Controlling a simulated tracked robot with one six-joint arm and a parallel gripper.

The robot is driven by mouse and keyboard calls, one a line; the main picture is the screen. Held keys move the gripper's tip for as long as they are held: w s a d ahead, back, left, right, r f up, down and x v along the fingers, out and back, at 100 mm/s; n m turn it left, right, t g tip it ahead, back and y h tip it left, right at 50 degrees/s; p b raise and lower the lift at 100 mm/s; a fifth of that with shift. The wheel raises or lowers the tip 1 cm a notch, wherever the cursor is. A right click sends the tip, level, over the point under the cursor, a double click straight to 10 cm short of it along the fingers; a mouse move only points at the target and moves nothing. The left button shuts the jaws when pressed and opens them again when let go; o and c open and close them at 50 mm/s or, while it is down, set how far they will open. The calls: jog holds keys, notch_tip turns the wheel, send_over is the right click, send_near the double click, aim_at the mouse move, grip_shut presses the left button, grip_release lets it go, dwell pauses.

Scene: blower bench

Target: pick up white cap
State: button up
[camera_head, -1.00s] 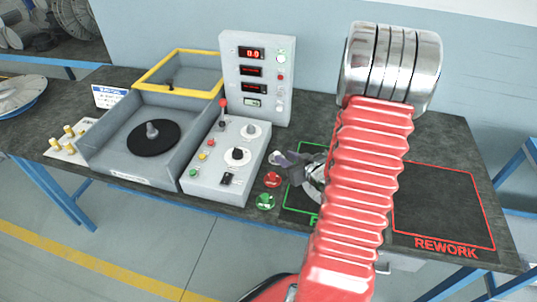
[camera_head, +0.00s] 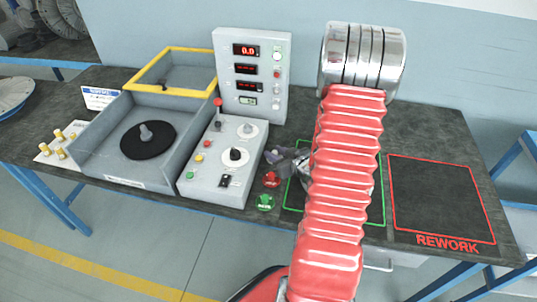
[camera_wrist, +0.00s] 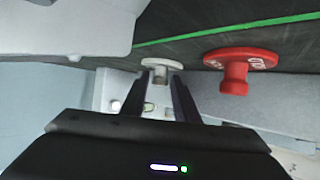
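The white cap (camera_wrist: 156,63) is a pale disc with a short stem, seen in the wrist view just beyond my fingertips. My gripper (camera_wrist: 157,82) is open, with a dark finger on each side of the cap's stem. I cannot tell whether a finger touches the cap. In the head view my gripper (camera_head: 283,156) is low over the bench, right of the grey control box, and the cap is mostly hidden there.
A red cap (camera_head: 272,180) sits close by, also visible in the wrist view (camera_wrist: 240,62). A green cap (camera_head: 265,202) lies nearer the bench's front edge. The grey control box (camera_head: 222,165) stands close on the left. The REWORK area (camera_head: 440,200) is clear.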

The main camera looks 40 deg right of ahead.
jog(key=shift+w+d+f, duration=0.1)
jog(key=shift+w+d, duration=0.05)
jog(key=shift+d, duration=0.05)
jog(key=shift+w+a, duration=0.15)
jog(key=shift+a, duration=0.1)
grip_shut()
dwell(0.3)
